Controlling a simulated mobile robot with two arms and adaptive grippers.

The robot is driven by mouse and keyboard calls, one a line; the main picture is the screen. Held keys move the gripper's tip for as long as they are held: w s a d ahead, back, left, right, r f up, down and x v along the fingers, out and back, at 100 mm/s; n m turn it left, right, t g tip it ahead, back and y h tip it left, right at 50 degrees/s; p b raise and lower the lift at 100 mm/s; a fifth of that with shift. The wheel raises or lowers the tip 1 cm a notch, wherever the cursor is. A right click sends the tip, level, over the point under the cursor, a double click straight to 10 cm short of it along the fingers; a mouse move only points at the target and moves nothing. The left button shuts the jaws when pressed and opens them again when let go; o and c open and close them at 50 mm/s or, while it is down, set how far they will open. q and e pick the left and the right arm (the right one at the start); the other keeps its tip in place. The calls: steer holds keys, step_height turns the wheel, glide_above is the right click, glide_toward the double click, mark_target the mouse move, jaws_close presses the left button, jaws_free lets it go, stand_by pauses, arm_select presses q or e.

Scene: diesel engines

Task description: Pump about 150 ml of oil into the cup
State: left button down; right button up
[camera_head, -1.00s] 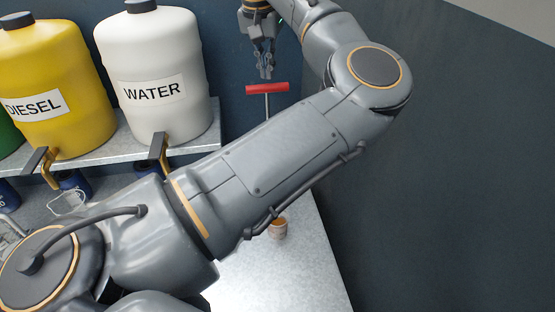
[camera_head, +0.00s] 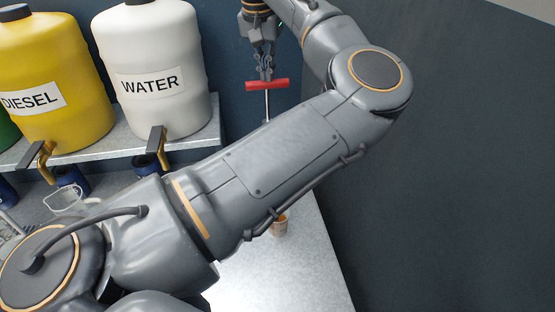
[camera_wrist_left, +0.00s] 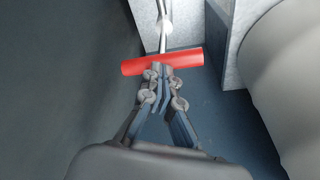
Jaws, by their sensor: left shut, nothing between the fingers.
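The pump has a red T-handle (camera_head: 267,85) on a thin metal rod, seen behind my left forearm in the head view. The handle also shows in the wrist view (camera_wrist_left: 184,59). My left gripper (camera_head: 266,77) is shut and empty, its fingertips (camera_wrist_left: 160,70) at the middle of the handle. They touch it or nearly do; I cannot tell which. A small brownish cup (camera_head: 280,226) stands on the metal bench, partly hidden by my forearm. The pump's lower part is hidden behind my arm. My right gripper is not in view.
A white WATER canister (camera_head: 150,50) and a yellow DIESEL canister (camera_head: 45,70), both with taps, stand on a shelf at left. A clear container (camera_head: 66,200) and blue cans are below. The bench (camera_head: 300,275) is bare around the cup.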

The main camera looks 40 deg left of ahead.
arm_select(q)
steer(key=shift+b+x, duration=0.5)
steer(key=shift+x, duration=0.45)
steer(key=shift+s+d+f+b, duration=0.1)
steer(key=shift+s+f+b, duration=0.1)
steer(key=shift+f+b, duration=0.35)
steer(key=shift+w+p+v, duration=0.15)
steer(key=shift+p+v, duration=0.55)
steer(key=shift+v, duration=0.15)
steer(key=shift+w+p+v, duration=0.2)
steer(key=shift+p+v, duration=0.45)
steer(key=shift+v, duration=0.2)
steer(key=shift+w+p+v, duration=0.15)
steer(key=shift+p+v, duration=0.55)
steer(key=shift+v, duration=0.2)
steer(key=shift+a+r, duration=0.2)
steer(key=p+v, duration=0.2)
steer(key=v, duration=0.1)
steer(key=w+p+v, duration=0.1)
steer(key=shift+s+a+r+p, duration=0.1)
steer(key=shift+a+r+p, duration=0.05)
steer(key=shift+r+p, duration=0.25)
